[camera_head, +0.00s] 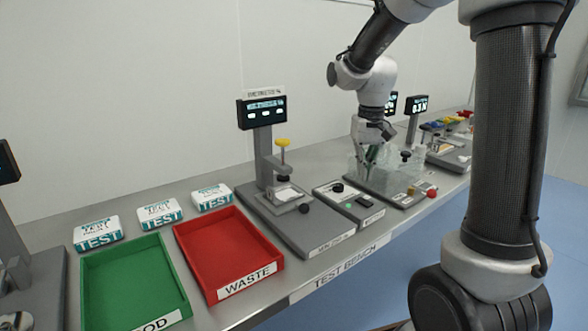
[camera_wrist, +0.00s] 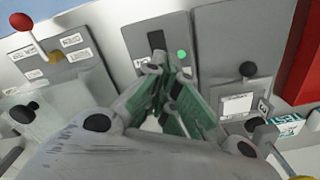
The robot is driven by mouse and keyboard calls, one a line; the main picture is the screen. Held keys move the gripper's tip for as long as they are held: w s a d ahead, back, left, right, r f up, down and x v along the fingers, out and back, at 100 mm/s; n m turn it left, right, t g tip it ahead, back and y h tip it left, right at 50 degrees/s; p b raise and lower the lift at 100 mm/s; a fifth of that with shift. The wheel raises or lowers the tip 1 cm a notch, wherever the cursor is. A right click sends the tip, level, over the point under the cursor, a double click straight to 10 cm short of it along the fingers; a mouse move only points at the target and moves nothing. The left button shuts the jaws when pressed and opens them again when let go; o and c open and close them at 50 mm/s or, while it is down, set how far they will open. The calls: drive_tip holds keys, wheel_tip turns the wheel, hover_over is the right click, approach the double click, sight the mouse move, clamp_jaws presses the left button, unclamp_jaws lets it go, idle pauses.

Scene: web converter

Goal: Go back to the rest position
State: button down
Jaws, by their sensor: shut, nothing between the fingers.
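My gripper (camera_head: 371,152) is in the head view at the right of centre, pointing down over the test bench (camera_head: 222,180). It is beside a clear box-like guard on a grey test station (camera_head: 395,187). In the wrist view my gripper (camera_wrist: 172,72) shows its green-sided fingers brought together. It is shut and holds nothing. Beyond the fingertips in the wrist view is a small grey unit (camera_wrist: 150,24) with a dark slot and a green light. I cannot tell exactly how high the fingertips are above the bench.
A red WASTE tray (camera_head: 227,247) and a green tray (camera_head: 133,283) lie at the left, with white TEST boxes (camera_head: 160,213) behind them. A station with a display post (camera_head: 262,113) stands left of my gripper. Another display (camera_head: 416,104) stands to its right.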

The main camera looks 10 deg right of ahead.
drive_tip(key=shift+s+f, duration=0.15)
drive_tip(key=shift+s, duration=0.1)
drive_tip(key=s+r+t, duration=0.2)
drive_tip(key=s+r, duration=0.2)
drive_tip(key=s, duration=0.6)
drive_tip(key=s+d+r+n+t, duration=0.1)
drive_tip(key=s+r, duration=0.3)
drive_tip(key=s, duration=0.7)
drive_tip(key=shift+n+t, duration=0.3)
drive_tip(key=shift+t, duration=0.4)
drive_tip(key=shift+d, duration=0.1)
